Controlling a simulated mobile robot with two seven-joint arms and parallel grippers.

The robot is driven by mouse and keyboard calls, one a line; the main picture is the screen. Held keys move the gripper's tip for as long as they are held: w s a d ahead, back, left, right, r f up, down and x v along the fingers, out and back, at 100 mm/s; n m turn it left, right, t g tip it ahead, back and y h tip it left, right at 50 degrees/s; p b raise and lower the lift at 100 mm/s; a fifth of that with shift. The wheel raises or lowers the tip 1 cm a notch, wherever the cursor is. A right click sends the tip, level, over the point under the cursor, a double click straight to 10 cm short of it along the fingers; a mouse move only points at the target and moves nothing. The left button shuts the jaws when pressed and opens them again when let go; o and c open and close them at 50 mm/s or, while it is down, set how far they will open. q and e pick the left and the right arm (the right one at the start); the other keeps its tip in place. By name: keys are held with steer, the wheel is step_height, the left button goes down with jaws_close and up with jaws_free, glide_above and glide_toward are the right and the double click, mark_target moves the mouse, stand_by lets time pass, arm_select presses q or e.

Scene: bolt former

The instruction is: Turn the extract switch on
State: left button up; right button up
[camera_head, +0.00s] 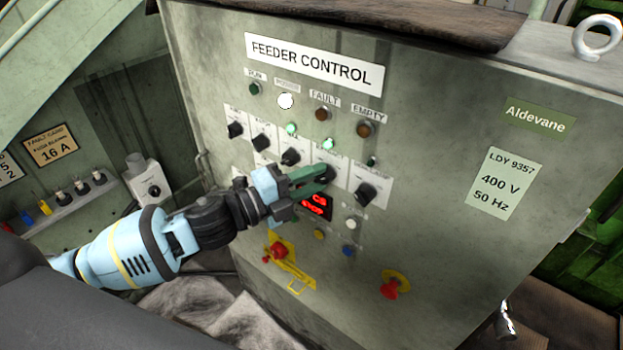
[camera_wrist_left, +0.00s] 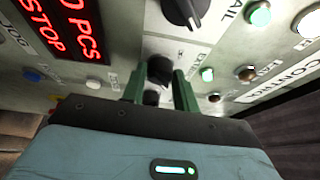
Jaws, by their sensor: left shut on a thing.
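The feeder control panel (camera_head: 215,100) carries a slanted row of black rotary knobs. My left gripper (camera_head: 325,178) has its green fingers shut on the fourth knob from the left. In the left wrist view the fingers (camera_wrist_left: 160,85) stand on either side of this black knob (camera_wrist_left: 160,68), which is partly hidden between them. My right gripper is not in view.
The neighbouring knobs are the third (camera_head: 290,157), with a lit green lamp, and the fifth (camera_head: 366,192), with a dark lamp. A red display (camera_head: 316,206) sits just below the gripper. Lower down are push buttons and red emergency-stop-like knobs (camera_head: 391,287).

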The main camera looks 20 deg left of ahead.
arm_select(q)
steer(key=o, duration=1)
steer(key=shift+c, duration=0.2)
steer(key=b+v, duration=0.1)
steer(key=v, duration=0.6)
steer(key=shift+s+a, duration=0.2)
steer(key=shift+s, duration=0.1)
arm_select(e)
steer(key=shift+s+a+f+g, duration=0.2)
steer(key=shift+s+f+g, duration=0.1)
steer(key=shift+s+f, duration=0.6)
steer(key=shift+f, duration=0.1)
